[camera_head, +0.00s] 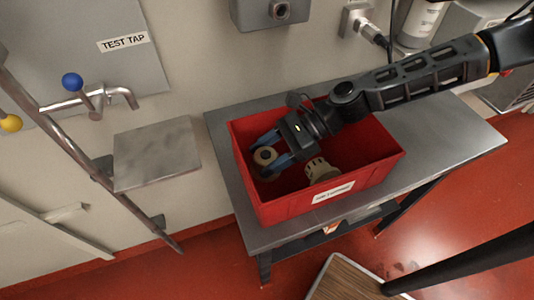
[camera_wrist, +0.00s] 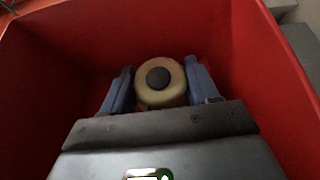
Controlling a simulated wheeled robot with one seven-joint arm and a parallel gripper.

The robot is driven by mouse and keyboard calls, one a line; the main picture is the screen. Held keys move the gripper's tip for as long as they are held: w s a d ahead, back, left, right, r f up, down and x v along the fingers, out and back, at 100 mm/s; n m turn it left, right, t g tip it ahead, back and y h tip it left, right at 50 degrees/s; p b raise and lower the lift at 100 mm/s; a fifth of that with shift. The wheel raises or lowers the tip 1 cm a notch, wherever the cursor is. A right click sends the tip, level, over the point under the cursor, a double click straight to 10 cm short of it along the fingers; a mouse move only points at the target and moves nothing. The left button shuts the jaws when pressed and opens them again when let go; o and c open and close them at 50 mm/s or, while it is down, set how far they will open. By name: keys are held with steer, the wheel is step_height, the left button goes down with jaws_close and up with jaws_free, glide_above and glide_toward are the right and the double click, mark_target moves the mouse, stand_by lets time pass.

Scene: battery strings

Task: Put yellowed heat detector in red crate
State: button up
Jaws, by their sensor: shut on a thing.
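The red crate (camera_head: 290,205) stands on a grey metal table, with a white label on its front. My gripper (camera_head: 271,158) is down inside the crate, near its left end. It is shut on a round yellowed detector (camera_head: 265,155) with a dark centre. In the wrist view the detector (camera_wrist: 160,82) sits between the two blue fingers of my gripper (camera_wrist: 160,90), with the red walls around it. A second cream, slotted round thing (camera_head: 320,170) lies in the crate to the right of my gripper. Whether the held detector touches the crate floor I cannot tell.
The grey table (camera_head: 450,139) has free room right of the crate. A small grey shelf (camera_head: 157,153) and a tap with a blue knob (camera_head: 72,81) are on the wall at left. A wood-topped thing (camera_head: 345,280) stands below at the front.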

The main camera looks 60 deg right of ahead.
steer(key=shift+f, duration=0.15)
steer(key=o, duration=1.1)
steer(key=shift+r, duration=0.2)
steer(key=b+v, duration=0.1)
steer(key=v, duration=1.1)
